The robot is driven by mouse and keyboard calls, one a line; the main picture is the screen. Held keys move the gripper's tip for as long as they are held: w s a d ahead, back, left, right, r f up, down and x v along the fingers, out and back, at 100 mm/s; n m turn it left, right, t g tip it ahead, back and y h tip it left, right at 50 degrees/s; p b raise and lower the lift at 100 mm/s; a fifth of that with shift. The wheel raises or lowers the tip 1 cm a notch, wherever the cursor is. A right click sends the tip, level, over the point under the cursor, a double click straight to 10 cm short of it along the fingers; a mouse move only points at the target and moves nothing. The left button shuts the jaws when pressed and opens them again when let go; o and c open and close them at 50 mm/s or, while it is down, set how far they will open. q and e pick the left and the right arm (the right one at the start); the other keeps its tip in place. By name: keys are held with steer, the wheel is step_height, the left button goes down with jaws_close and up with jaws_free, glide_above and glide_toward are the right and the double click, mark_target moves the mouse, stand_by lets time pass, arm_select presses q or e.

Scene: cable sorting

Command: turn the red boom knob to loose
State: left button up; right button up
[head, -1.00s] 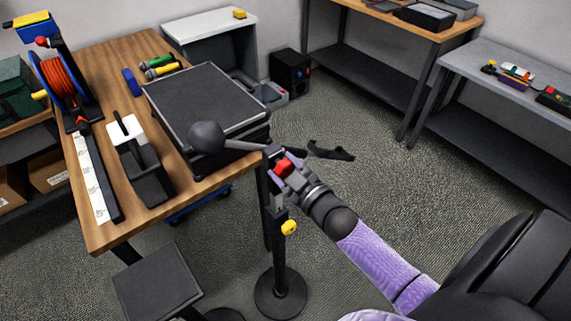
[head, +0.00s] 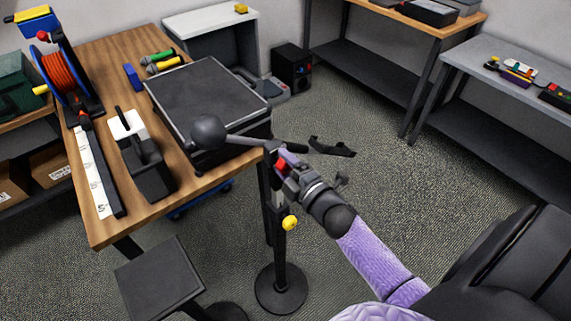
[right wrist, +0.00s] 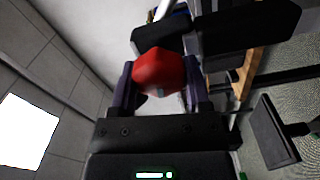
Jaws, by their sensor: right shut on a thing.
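The red boom knob (head: 281,165) sits at the top of a black floor stand, where the boom arm (head: 240,139) crosses it. In the right wrist view the red knob (right wrist: 160,72) is between the two fingers, one on each side. My right gripper (head: 284,171) is shut on the knob; it also shows in the right wrist view (right wrist: 160,88). The boom reaches left over the table to a dark round ball end (head: 208,131). A yellow knob (head: 290,223) is lower on the stand. My left gripper is not in view.
The wooden table (head: 100,226) stands left of the boom stand and holds a black case (head: 205,95), a cable reel (head: 62,80) and a power strip. A black stool (head: 158,280) stands in front. The floor right of the stand is open.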

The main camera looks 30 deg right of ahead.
steer(key=shift+f+n, duration=0.1)
steer(key=shift+n, duration=0.7)
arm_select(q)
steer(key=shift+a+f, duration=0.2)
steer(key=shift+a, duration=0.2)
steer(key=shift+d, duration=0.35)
arm_select(e)
steer(key=o, duration=1.3)
